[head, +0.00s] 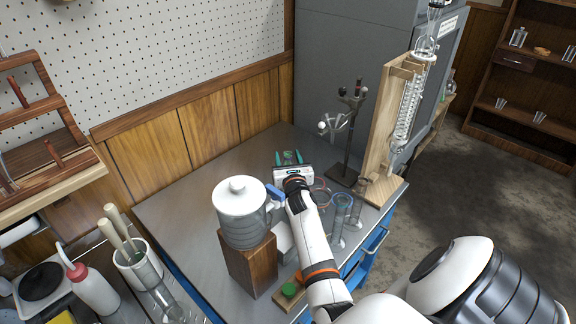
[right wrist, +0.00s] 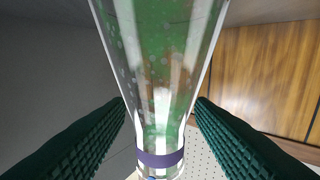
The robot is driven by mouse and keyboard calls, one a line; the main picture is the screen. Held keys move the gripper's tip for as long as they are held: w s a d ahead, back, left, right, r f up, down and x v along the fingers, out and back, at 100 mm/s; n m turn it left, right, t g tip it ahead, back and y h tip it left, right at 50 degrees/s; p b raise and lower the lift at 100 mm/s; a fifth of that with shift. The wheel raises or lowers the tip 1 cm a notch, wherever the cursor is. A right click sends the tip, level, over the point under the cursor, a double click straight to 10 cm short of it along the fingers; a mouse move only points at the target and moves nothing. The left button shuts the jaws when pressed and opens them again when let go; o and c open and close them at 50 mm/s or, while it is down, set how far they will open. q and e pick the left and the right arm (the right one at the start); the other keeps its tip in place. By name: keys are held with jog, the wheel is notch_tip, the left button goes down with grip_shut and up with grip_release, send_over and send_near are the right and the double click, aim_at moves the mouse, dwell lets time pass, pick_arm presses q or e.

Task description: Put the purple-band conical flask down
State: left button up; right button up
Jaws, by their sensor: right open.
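The purple-band conical flask (right wrist: 160,60) fills the middle of the right wrist view. It is clear glass with green showing in its wide part, and the purple band (right wrist: 160,158) circles its neck. My right gripper (right wrist: 160,108) is open, with one green ridged finger on each side of the flask, close to the glass. In the head view my right gripper (head: 289,157) is over the back of the grey bench, and a small greenish part of the flask (head: 288,157) shows between the fingers. I cannot tell whether its base touches the bench. My left gripper is not in view.
A white-lidded jug (head: 242,212) on a wooden block (head: 250,262) stands left of my right arm. A dark clamp stand (head: 346,150) and a wooden condenser frame (head: 377,150) stand to the right. Glass cylinders (head: 340,215) are near the bench's right edge. Bare bench (head: 190,205) lies left.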

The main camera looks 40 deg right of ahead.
grip_shut()
jog(key=shift+r, duration=0.1)
notch_tip(320, 180, up, 28)
jog(key=p, duration=0.5)
dwell(0.3)
